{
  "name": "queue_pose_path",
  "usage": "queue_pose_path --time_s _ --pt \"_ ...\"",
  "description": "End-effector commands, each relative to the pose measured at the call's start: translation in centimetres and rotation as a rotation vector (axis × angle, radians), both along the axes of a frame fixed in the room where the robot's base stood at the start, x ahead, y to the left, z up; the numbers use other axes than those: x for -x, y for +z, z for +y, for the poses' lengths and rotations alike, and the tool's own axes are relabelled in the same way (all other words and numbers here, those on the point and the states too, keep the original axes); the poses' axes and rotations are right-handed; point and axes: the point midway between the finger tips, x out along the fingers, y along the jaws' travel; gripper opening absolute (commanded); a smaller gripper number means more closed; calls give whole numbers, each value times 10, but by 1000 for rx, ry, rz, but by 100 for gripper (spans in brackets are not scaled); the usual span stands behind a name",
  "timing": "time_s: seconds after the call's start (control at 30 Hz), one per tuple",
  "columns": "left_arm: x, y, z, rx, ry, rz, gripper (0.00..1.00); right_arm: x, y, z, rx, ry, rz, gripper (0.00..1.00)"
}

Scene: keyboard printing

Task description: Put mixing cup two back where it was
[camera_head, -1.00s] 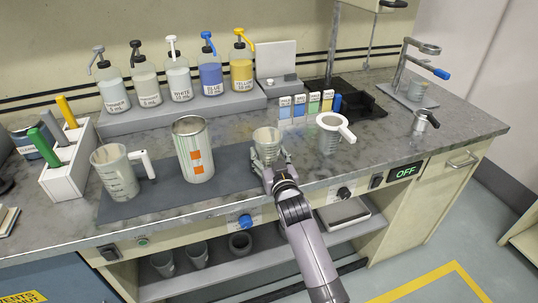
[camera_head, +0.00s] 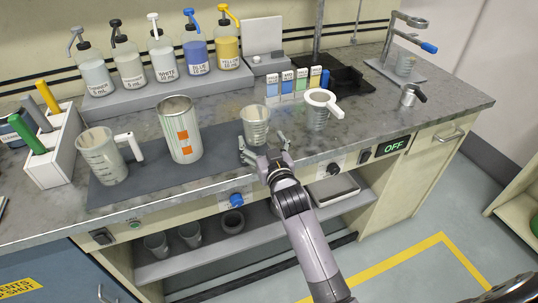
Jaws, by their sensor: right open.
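A clear, empty-looking mixing cup (camera_head: 256,122) stands upright at the right end of the dark grey mat (camera_head: 112,196) on the counter. I cannot read a label that marks it as cup two. My right gripper (camera_head: 264,150) is open just in front of the cup, fingers spread toward its base, holding nothing. I cannot tell whether a fingertip still touches the cup. Several grey cups, among them one at the left (camera_head: 156,244), stand on the shelf under the counter. My left gripper is not in view.
A measuring jug (camera_head: 100,158) and a large tin (camera_head: 180,130) stand on the mat to the left. A strainer (camera_head: 322,101) rests on a clear cup to the right. Pump bottles (camera_head: 160,58) line the back riser. The counter's right front is mostly clear.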

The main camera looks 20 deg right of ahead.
Motion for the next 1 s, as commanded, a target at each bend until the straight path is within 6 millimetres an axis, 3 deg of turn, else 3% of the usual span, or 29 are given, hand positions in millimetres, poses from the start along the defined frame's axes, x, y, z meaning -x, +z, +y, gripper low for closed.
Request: queue_pose_path --time_s 0.2,0.4,1.0 --pt "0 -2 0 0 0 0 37 45 1 2 -2 0 2 81" --pt "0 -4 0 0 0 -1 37 68 3 3 -1 0 1 81" --pt "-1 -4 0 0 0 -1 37 74 4 3 -1 0 2 81"
